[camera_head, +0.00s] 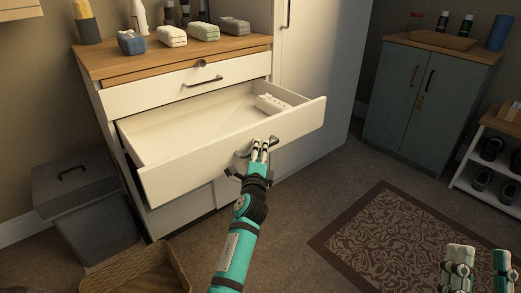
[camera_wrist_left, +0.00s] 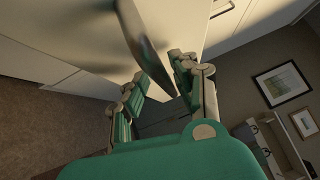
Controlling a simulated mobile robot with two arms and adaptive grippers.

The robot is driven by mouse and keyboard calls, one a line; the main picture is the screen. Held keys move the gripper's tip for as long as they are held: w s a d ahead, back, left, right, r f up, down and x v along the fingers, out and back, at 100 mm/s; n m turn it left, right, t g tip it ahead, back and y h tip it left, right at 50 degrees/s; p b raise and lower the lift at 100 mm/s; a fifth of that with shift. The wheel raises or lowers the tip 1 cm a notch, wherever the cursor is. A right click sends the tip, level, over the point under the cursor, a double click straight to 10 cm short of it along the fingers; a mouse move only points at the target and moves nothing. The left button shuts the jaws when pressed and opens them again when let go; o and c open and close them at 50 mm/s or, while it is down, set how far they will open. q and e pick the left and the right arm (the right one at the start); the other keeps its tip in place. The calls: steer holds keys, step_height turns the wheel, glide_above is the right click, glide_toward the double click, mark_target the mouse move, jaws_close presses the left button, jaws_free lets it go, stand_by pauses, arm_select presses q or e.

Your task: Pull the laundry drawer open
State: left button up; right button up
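The white laundry drawer (camera_head: 230,148) under the wooden counter stands well out from its cabinet, its inside showing. A white bundle (camera_head: 272,104) lies in its back right part. My left gripper (camera_head: 260,146) is at the drawer's front, with its fingers close together at the metal handle (camera_head: 243,154).
A shut upper drawer (camera_head: 190,87) is above. A grey lidded bin (camera_head: 85,195) and a wicker basket (camera_head: 140,272) stand on the left. A patterned rug (camera_head: 375,240), blue-grey cabinet (camera_head: 420,100) and shoe rack (camera_head: 490,160) are on the right. Carpet lies clear before the drawer.

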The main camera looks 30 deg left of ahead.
arm_select(q)
steer(key=shift+o, duration=0.2)
steer(key=shift+r, duration=0.2)
steer(key=v, duration=0.7)
steer(key=shift+s+d, duration=0.15)
steer(key=shift+s, duration=0.05)
steer(key=shift+f, duration=0.1)
